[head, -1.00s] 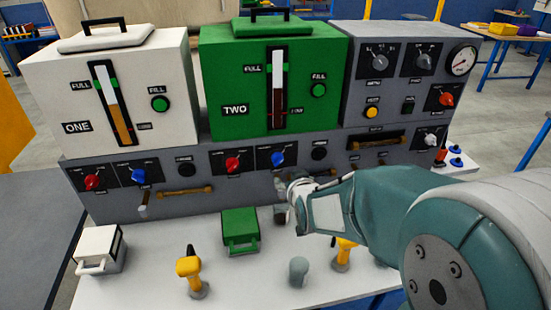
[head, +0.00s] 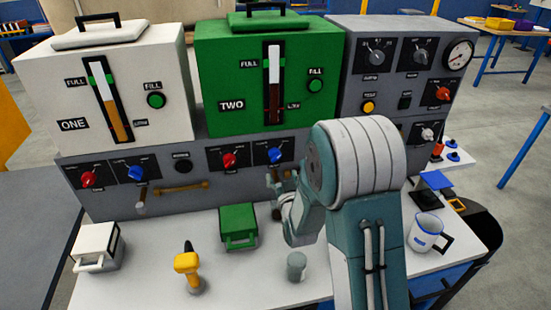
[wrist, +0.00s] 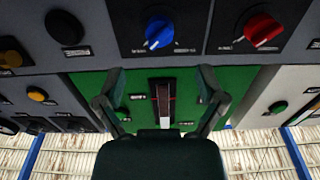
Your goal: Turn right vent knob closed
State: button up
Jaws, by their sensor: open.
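Below the green tank marked TWO, a red knob (head: 229,160) and a blue knob (head: 275,155) sit on black plates. The labels are too small to read, so I cannot tell which is the right vent knob. My gripper (head: 280,183) is just below the blue knob in the head view, partly hidden by my arm. In the wrist view, which looks upside down, my gripper (wrist: 162,72) is open and empty. The blue knob (wrist: 158,32) is beyond the fingertips, apart from them, and the red knob (wrist: 262,30) is to the right.
Another red knob (head: 89,179) and blue knob (head: 135,173) are below the white tank (head: 105,85). A green box (head: 238,222), a yellow-handled lever (head: 187,265) and a grey cylinder (head: 296,266) stand on the white tabletop. A white mug (head: 426,232) stands at right.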

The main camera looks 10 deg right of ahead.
aim_at(276, 159)
jog(key=w, duration=0.8)
jog(key=shift+w, duration=0.25)
jog(key=c, duration=1.2)
